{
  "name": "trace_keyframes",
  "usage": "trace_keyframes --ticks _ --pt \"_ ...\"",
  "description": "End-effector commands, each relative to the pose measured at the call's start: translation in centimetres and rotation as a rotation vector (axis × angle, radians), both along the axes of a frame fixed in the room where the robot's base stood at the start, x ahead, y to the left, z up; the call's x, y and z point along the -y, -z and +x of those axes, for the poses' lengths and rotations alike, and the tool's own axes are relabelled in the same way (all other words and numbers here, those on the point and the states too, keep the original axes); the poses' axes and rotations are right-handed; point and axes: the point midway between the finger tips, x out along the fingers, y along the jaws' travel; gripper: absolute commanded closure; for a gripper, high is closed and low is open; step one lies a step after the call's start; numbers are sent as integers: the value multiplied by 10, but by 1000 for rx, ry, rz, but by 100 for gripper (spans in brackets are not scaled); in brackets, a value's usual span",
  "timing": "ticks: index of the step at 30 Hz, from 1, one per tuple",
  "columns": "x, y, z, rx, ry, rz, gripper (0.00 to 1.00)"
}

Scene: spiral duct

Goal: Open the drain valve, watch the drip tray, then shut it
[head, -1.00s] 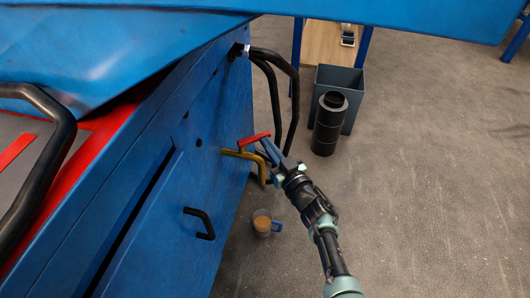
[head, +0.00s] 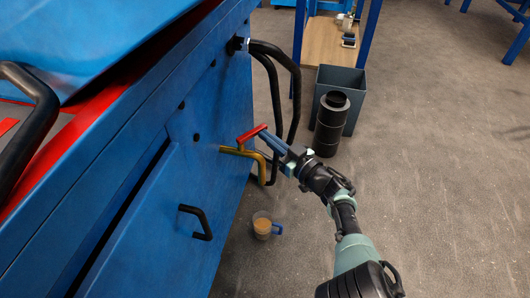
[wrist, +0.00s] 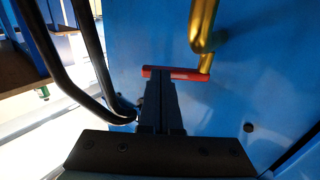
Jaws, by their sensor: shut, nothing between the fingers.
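The drain valve is a brass pipe (head: 265,168) on the blue cabinet side, with a red lever (head: 250,133) on top. Its spout bends down. My gripper (head: 264,137) is shut and empty, with its tips at the lever's outer end. In the wrist view, my gripper's fingertips (wrist: 158,74) overlap the left part of the red lever (wrist: 190,75); I cannot tell whether they press on it. The brass pipe (wrist: 203,25) shows beyond. A clear cup with brown liquid (head: 262,225) and a blue handle stands on the floor below. I see no drip tray.
Black hoses (head: 290,90) hang from the cabinet just behind the valve. A grey bin (head: 340,85) and a black cylinder (head: 330,118) stand beyond. A black handle (head: 195,222) sticks out from the cabinet. The floor at right is clear.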

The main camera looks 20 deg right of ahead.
Motion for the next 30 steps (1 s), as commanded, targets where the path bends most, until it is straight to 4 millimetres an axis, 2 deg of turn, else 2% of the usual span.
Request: trace_keyframes --ticks 19,30 --pt "2 3 10 2 2 0 100" --pt "0 3 31 2 0 0 100"
